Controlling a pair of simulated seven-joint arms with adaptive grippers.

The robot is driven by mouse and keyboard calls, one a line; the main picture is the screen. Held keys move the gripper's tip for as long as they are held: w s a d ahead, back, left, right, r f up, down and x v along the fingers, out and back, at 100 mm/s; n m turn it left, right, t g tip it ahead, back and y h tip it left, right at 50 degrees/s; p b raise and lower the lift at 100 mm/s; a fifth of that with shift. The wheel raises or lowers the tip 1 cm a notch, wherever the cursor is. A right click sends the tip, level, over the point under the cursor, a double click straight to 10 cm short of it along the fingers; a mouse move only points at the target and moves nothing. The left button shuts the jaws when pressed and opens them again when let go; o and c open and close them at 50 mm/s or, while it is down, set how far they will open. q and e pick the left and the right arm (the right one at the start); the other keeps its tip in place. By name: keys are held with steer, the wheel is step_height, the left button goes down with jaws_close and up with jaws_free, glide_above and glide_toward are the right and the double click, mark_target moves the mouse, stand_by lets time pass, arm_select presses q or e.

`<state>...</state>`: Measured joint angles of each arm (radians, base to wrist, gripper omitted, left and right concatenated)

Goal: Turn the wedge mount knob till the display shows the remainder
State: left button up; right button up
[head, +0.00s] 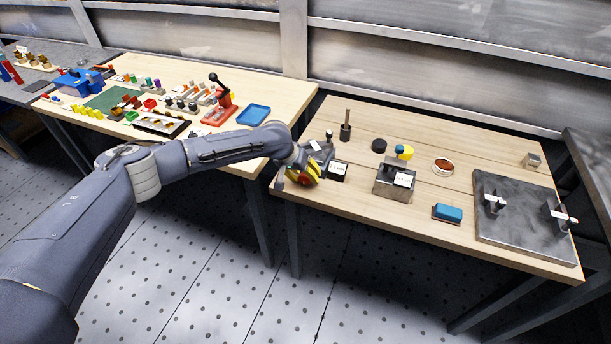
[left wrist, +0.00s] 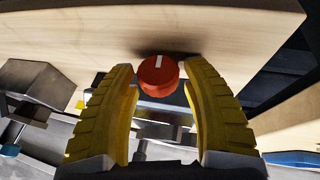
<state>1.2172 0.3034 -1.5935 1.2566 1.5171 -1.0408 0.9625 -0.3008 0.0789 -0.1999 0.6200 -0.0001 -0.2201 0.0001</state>
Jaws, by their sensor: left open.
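An orange-red round knob (left wrist: 158,76) with a white pointer mark shows in the left wrist view, between and just past the fingertips of my left gripper (left wrist: 160,80). The yellow fingers stand apart, one on each side of the knob, and I see no clear contact. In the head view my left gripper (head: 303,176) is at the left front edge of the wooden bench, and only a bit of red shows between its fingers. A dark box (head: 338,171) with a white-topped face stands just right of it; I cannot read any display. My right gripper is out of view.
On the bench, a grey metal block (head: 383,188) with a white label stands right of the gripper. A blue block (head: 448,212) and a metal plate (head: 525,240) with two upright fixtures lie farther right. A black post (head: 345,132) stands behind. The left table (head: 190,88) is crowded.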

arm_select(q)
steer(key=shift+f, duration=0.1)
steer(key=c, duration=0.9)
steer(key=shift+d+t+y, duration=0.2)
steer(key=shift+t+y, duration=0.1)
steer(key=shift+y, duration=0.3)
steer(key=shift+m+t+y, duration=0.4)
steer(key=shift+y, duration=0.8)
steer(key=shift+a+t+y, duration=0.1)
steer(key=shift+t+y, duration=0.3)
steer(key=shift+y, duration=0.2)
steer(key=o, duration=0.9)
steer(key=v, duration=1.2)
